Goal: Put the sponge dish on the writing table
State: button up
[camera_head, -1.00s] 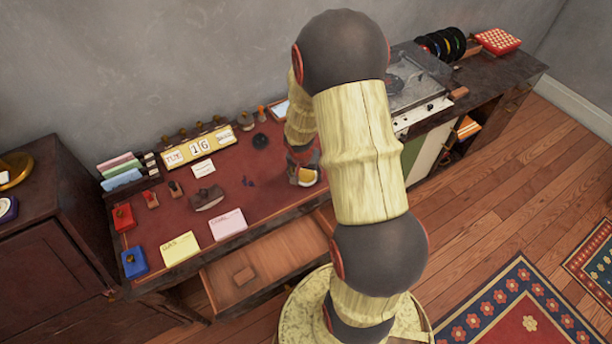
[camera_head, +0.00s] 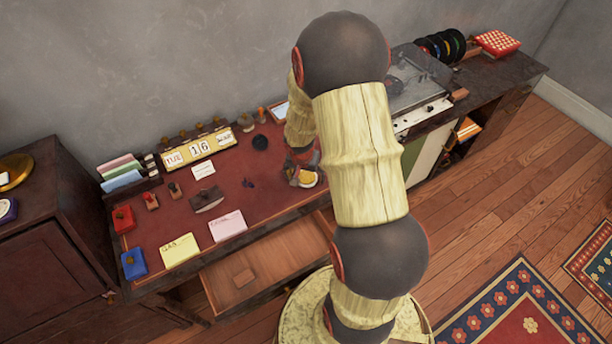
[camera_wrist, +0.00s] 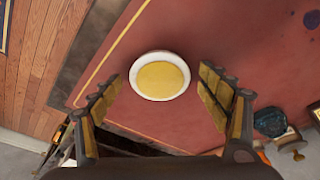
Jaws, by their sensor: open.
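The sponge dish (camera_wrist: 160,76), a small white round dish with a yellow sponge filling, rests on the red top of the writing table (camera_wrist: 200,40). In the wrist view it lies between and just beyond the fingers of my gripper (camera_wrist: 159,100), which are spread open and clear of it. In the head view the dish (camera_head: 308,178) shows at the right part of the writing table (camera_head: 232,166), close to its front edge, with my gripper (camera_head: 303,172) beside it. My arm partly hides the gripper there.
An open drawer (camera_head: 280,260) sticks out below the tabletop. A yellow calendar (camera_head: 200,148), a rocker blotter (camera_head: 207,199), note cards (camera_head: 227,225) and stamps occupy the table's left and back. A record player (camera_head: 415,85) stands on the cabinet to the right.

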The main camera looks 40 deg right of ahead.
jog(key=p+v, duration=0.4)
jog(key=v, duration=0.8)
notch_tip(320, 180, up, 10)
jog(key=n+t, duration=0.1)
jog(key=n, duration=0.2)
send_over(304, 186)
jog(key=a, duration=0.6)
jog(key=s+a+r+n+t+y, duration=0.1)
jog(key=s+a+r+n, duration=0.3)
jog(key=s+a+r, duration=0.2)
jog(key=s+a+r+n+t+y, duration=0.1)
jog(key=s+a+r+n, duration=0.3)
jog(key=a+r, duration=0.6)
jog(key=s+a+t, duration=0.1)
jog(key=s+a, duration=0.1)
jog(key=shift+s+r+n+y, duration=0.15)
jog(key=shift+s+n+y, duration=0.15)
jog(key=shift+s+n, duration=0.1)
